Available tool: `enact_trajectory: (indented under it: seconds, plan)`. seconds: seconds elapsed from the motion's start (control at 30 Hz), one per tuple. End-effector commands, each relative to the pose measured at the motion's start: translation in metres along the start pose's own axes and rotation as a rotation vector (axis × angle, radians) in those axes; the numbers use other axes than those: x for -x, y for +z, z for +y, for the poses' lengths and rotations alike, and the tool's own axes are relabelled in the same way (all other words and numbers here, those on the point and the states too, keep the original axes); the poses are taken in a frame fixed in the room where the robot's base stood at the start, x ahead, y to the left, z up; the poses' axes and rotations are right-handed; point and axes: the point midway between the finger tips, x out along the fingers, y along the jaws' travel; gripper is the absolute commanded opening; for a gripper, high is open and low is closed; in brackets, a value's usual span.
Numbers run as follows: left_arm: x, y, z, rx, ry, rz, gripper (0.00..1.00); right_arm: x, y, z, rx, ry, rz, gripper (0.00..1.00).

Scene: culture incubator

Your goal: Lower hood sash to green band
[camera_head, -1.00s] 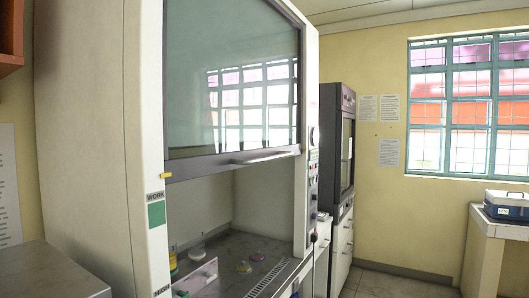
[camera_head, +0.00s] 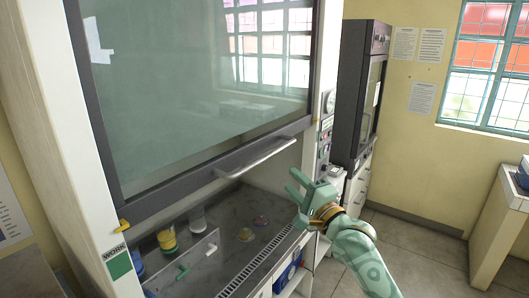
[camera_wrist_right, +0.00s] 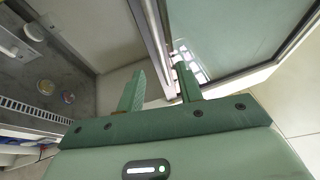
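The hood sash (camera_head: 200,95) is a large glass pane in a dark frame, partly raised. A pale bar handle (camera_head: 265,158) runs along its bottom rail. A yellow pointer (camera_head: 123,225) at the rail's left end is above the green band (camera_head: 119,265), which sits under a "WORK" label on the left post. My right gripper (camera_head: 293,181) is open and empty, just right of and below the handle's right end, apart from it. In the right wrist view my gripper (camera_wrist_right: 160,68) has its fingers spread, with the sash glass (camera_wrist_right: 235,35) beyond. My left gripper is out of view.
Inside the hood are a yellow-lidded container (camera_head: 167,240), a white-topped cylinder (camera_head: 198,218) and small dishes (camera_head: 261,220). The hood's right post carries controls (camera_head: 325,140). A dark cabinet (camera_head: 358,95) stands behind. The floor at right (camera_head: 425,255) is clear.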

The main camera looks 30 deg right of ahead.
Motion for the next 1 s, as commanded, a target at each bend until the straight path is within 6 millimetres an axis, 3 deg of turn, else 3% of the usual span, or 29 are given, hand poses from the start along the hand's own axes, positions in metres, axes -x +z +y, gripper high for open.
enact_trajectory:
  seconds: [0.5, 0.7, 1.0]
  plan:
    - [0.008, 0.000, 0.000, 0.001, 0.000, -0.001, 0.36, -0.121, -0.001, 0.001, 0.005, 0.003, 0.001, 0.36]
    - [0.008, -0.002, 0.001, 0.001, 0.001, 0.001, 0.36, -0.145, -0.001, 0.002, 0.005, 0.003, 0.001, 0.36]
    - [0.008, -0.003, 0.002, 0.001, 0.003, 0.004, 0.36, -0.150, -0.001, 0.003, 0.006, 0.004, 0.001, 0.36]
